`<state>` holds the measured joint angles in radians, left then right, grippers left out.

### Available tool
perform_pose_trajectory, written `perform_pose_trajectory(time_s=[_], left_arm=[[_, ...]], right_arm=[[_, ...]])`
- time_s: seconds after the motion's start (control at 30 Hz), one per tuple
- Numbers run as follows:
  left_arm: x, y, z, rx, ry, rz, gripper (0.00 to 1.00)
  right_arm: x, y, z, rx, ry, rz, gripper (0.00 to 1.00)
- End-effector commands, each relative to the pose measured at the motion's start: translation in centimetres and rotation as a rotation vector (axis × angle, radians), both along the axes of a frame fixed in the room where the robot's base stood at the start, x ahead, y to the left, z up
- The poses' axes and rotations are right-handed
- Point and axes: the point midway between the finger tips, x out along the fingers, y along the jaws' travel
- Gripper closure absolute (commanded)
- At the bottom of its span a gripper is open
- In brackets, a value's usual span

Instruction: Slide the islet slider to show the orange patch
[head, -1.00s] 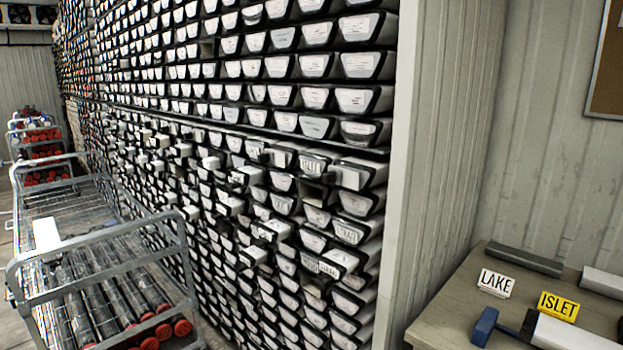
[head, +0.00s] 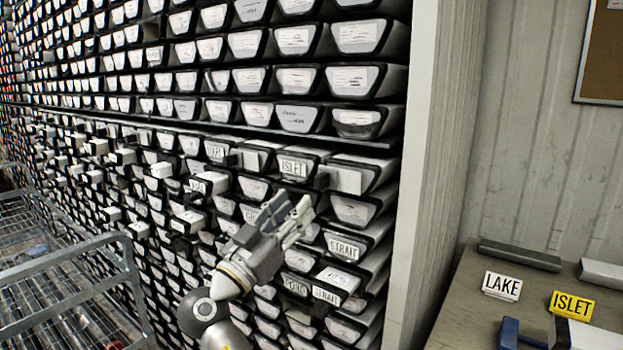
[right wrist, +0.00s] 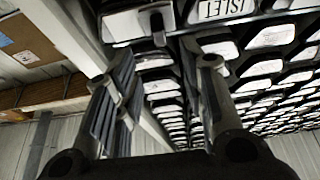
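The ISLET label (head: 293,167) is on a liner end in the upper part of the lower rack, near its right edge. A dark tab (head: 322,181) and a plain white block (head: 346,180) stick out just right of it. The label is partly cut off at the top of the right wrist view (right wrist: 222,8), with a dark tab (right wrist: 158,28) left of it. My right gripper (head: 291,207) is just below the ISLET liner, pointing up, its fingers apart and empty (right wrist: 165,65). No orange patch shows. My left gripper is not in view.
A desk (head: 470,300) at the right holds a LAKE sign (head: 502,286), a yellow ISLET sign (head: 571,305) and a blue-handled object (head: 508,333). A metal cart (head: 60,270) stands at the left. A STRAIT liner (head: 342,247) lies below. A wall panel (head: 440,150) borders the rack.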

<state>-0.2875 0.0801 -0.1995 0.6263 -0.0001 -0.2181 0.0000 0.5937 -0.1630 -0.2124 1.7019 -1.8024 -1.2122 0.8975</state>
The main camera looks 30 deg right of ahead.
Motion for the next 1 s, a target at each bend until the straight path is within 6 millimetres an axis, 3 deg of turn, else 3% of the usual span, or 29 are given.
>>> perform_pose_trajectory(time_s=[0.1,0.23,0.5,0.67,0.9,1.0], left_arm=[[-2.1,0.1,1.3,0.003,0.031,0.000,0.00],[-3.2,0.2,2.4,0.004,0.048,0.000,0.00],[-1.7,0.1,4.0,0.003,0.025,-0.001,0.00],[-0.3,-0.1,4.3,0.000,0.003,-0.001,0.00],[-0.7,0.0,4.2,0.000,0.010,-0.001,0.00],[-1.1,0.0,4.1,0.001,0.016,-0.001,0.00]], right_arm=[[0.8,-1.9,1.4,-0.002,0.000,-0.003,0.62],[1.7,-4.1,2.4,-0.003,0.004,-0.001,0.62],[3.1,-7.3,3.5,-0.002,0.005,0.001,0.62],[3.3,-7.9,3.6,-0.002,0.005,0.002,0.62],[3.4,-7.9,3.5,-0.002,0.005,0.002,0.62],[3.4,-7.9,3.5,-0.001,0.005,0.002,0.75]])
